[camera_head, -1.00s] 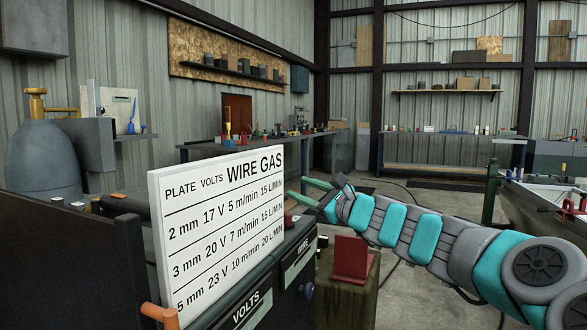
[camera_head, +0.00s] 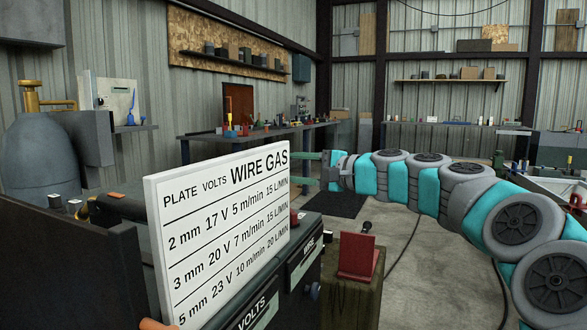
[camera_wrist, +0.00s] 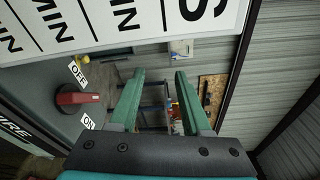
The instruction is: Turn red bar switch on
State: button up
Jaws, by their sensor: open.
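The red bar switch (camera_wrist: 78,98) sits on a dark round base on the machine's top, in the left of the wrist view. An OFF label (camera_wrist: 78,72) lies above it in that picture and an ON label (camera_wrist: 88,121) below it. In the head view a small red part of the switch (camera_head: 294,218) shows beside the white sign's right edge. My gripper (camera_wrist: 160,73) is open, its two green fingers apart and empty, to the right of the switch in the wrist view. In the head view my gripper (camera_head: 294,168) is level, near the sign's right edge.
The white settings sign (camera_head: 222,230) stands upright beside the switch and hides part of the machine. A red upright plate (camera_head: 358,257) stands on a wooden block (camera_head: 351,295) to the right. Workbenches with tools line the back walls. Open floor lies behind the block.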

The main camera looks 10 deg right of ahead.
jog(key=d+f+b, duration=0.1)
jog(key=d+f, duration=0.1)
jog(key=d, duration=0.1)
jog(key=d+f+n+y+b, duration=0.1)
jog(key=d+f, duration=0.1)
jog(key=d, duration=0.1)
jog(key=d+f+n+g+b, duration=0.1)
jog(key=d+f, duration=0.1)
jog(key=d, duration=0.1)
jog(key=shift+s+d+f, duration=0.3)
jog(key=shift+s+d, duration=0.1)
jog(key=c, duration=0.6)
jog(key=d+f, duration=0.1)
jog(key=d, duration=0.1)
jog(key=s+d+f+n+b, duration=0.1)
jog(key=d+f, duration=0.1)
jog(key=s+d+f+n+g+y, duration=0.1)
jog(key=d+f, duration=0.1)
jog(key=d, duration=0.1)
jog(key=shift+s+f, duration=0.2)
grip_shut()
jog(key=shift+s+a+x, duration=0.25)
jog(key=shift+s+x, duration=0.2)
jog(key=shift+x, duration=1.65)
jog(key=shift+s+a+x, duration=0.25)
jog(key=shift+s+x, duration=0.2)
jog(key=shift+x, duration=1.7)
jog(key=shift+s+a+x, duration=0.3)
jog(key=shift+s+x, duration=0.1)
jog(key=shift+x, duration=1.7)
